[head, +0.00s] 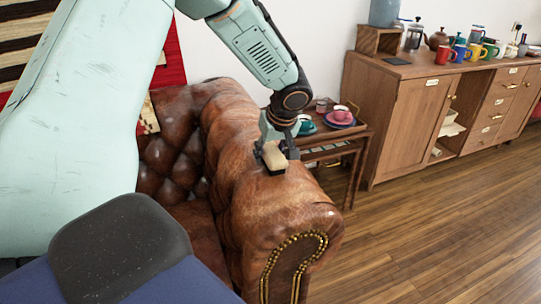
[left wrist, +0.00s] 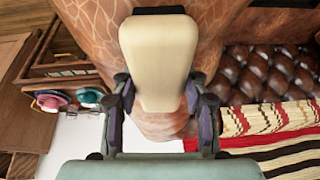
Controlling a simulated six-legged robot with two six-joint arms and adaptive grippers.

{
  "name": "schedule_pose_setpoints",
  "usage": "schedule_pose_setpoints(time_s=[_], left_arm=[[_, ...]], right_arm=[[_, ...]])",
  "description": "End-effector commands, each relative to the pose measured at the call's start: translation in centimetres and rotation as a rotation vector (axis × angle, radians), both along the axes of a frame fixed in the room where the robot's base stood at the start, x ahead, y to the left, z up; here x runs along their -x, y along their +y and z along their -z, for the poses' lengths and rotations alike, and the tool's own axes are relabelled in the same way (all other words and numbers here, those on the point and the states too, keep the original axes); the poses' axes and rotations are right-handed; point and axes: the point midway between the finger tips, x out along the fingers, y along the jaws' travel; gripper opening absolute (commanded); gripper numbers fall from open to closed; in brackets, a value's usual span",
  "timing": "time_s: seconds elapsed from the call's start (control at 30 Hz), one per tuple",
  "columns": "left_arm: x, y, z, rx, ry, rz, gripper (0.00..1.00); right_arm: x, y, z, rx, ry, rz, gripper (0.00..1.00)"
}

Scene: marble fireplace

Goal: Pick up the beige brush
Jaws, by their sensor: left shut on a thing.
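The beige brush (head: 274,156) is at the top of the brown leather sofa arm (head: 285,208) in the head view. It has a pale beige body with a dark end. In the left wrist view the brush (left wrist: 158,55) fills the middle, between the two fingers of my left gripper (left wrist: 160,108). My left gripper (head: 273,150) is shut on the brush from above. I cannot tell whether the brush still touches the leather. My right gripper is not in view.
A small wooden side table (head: 345,140) with cups and saucers stands just behind the sofa arm. A wooden cabinet (head: 420,115) with mugs and a coffee press is at the right. Wooden floor (head: 430,230) is clear at the lower right.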

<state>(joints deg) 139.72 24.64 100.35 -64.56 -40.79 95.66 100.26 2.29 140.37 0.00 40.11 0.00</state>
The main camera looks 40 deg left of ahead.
Motion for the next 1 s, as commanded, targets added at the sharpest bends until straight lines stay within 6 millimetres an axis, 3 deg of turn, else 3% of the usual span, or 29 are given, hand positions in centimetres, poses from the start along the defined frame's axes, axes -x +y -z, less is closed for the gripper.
schedule_pose_setpoints(time_s=[0.3,0.77,0.87,1.0], left_arm=[[0.0,0.0,0.0,0.000,0.001,0.000,0.11],[0.0,0.0,-0.6,0.001,0.000,0.000,0.10],[-0.1,0.0,-2.1,-0.001,-0.003,-0.001,0.10],[-0.1,0.0,-5.7,0.000,-0.006,-0.002,0.10]], right_arm=[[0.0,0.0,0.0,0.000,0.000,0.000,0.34],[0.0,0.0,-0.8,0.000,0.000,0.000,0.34],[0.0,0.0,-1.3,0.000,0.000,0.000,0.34],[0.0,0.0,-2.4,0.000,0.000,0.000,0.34]])
